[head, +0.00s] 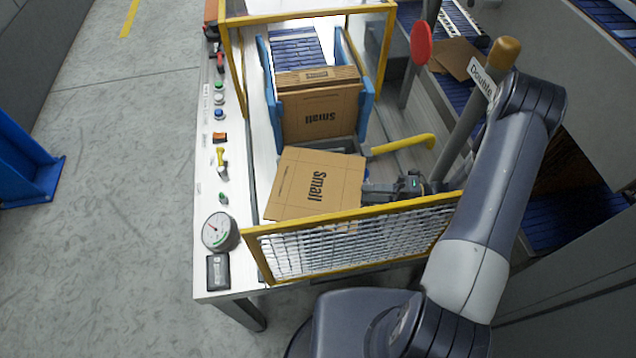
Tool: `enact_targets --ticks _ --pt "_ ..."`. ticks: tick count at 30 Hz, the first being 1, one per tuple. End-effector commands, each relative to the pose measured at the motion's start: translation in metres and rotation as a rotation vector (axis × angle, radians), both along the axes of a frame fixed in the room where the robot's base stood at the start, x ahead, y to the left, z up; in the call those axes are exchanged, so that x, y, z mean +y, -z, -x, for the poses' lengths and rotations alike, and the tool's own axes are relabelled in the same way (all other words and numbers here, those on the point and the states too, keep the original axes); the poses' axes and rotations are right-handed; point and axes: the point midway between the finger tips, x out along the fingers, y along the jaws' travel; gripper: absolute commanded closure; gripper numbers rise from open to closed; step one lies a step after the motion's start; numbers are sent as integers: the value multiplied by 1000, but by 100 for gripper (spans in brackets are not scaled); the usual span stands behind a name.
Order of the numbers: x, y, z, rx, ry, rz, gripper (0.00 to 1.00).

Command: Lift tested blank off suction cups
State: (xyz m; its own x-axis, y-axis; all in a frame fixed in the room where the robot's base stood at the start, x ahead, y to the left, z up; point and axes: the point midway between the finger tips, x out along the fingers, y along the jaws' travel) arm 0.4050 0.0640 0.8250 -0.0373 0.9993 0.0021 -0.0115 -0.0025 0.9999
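A flat brown cardboard blank (308,187) printed "Small" lies tilted at the front of the machine, behind the yellow-framed mesh guard. My gripper (370,190) is at the blank's right edge, reaching in from the right over the guard. Its fingertips are small and partly hidden at that edge, so I cannot tell whether they are closed on it. The suction cups are hidden, apparently by the blank. A stack of similar blanks (322,112) stands upright in the blue-sided magazine (271,90) behind.
The mesh guard (350,245) stands close in front of the blank and below my arm. A yellow bent handle (405,144) lies right of the blank. A control strip with buttons and a pressure gauge (220,231) runs along the left. A red disc (421,42) stands at the back right.

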Motion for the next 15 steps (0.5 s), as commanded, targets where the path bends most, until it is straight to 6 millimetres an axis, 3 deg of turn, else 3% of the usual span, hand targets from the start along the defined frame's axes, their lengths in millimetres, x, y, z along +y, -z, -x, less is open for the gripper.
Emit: enact_targets --ticks 6,15 --pt "31 -1 6 1 -4 0 67" --pt "36 1 5 -1 0 0 67"
